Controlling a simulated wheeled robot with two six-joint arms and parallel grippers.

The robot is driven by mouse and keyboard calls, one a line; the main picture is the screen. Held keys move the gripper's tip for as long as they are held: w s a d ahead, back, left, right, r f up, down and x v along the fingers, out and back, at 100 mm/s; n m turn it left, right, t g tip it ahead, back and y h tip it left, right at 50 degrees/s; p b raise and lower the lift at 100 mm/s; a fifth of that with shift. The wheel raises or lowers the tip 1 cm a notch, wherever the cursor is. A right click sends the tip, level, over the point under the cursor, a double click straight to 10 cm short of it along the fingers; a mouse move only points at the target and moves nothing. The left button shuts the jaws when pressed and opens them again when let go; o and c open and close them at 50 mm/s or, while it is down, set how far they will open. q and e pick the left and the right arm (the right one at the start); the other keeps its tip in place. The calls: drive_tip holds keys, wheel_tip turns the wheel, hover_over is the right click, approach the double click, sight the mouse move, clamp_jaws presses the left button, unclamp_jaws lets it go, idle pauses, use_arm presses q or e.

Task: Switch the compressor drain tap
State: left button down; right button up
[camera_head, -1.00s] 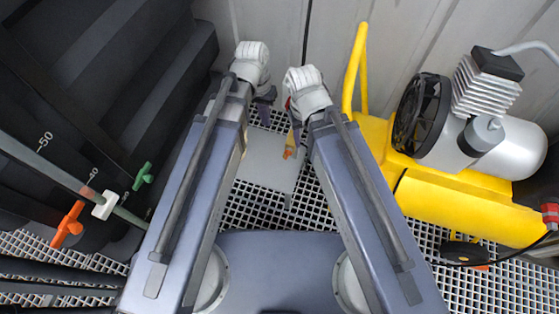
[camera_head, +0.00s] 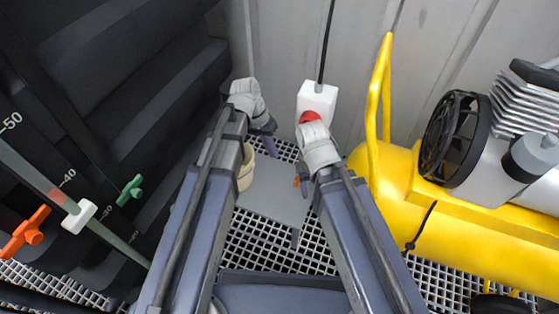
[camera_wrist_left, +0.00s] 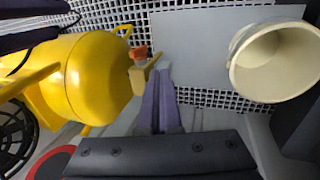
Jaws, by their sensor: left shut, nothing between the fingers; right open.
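The yellow compressor (camera_head: 450,230) stands at the right, with a black fan and a finned grey motor. It also shows in the left wrist view (camera_wrist_left: 100,75). There a small tap with an orange handle (camera_wrist_left: 140,52) and a tan body sits at the tank's rounded end. My left gripper (camera_head: 269,145) is shut and empty over the floor. In the left wrist view its purple fingers (camera_wrist_left: 160,103) appear close beside the tap; contact is unclear.
A cream bucket (camera_wrist_left: 275,62) stands on a grey plate (camera_wrist_left: 200,45) over the grated floor, partly hidden in the head view. A white box (camera_head: 318,98) with a red button is on the back wall. Green (camera_head: 131,190) and orange (camera_head: 26,231) taps are at the left.

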sight(298, 182)
use_arm(q)
drive_tip(key=s+d+f+b, duration=0.2)
drive_tip(key=d+f+b, duration=0.4)
drive_tip(key=f+b, duration=0.2)
drive_tip(key=shift+d+f, duration=0.15)
drive_tip(key=shift+f, duration=0.45)
drive_tip(key=shift+s+d+r+y, duration=0.1)
drive_tip(key=shift+d+y, duration=0.05)
drive_tip(key=shift+y, duration=0.35)
idle(0.3)
drive_tip(key=shift+d+t+y+p, duration=0.15)
drive_tip(key=shift+t+y+p, duration=0.15)
drive_tip(key=shift+p, duration=0.1)
idle(0.3)
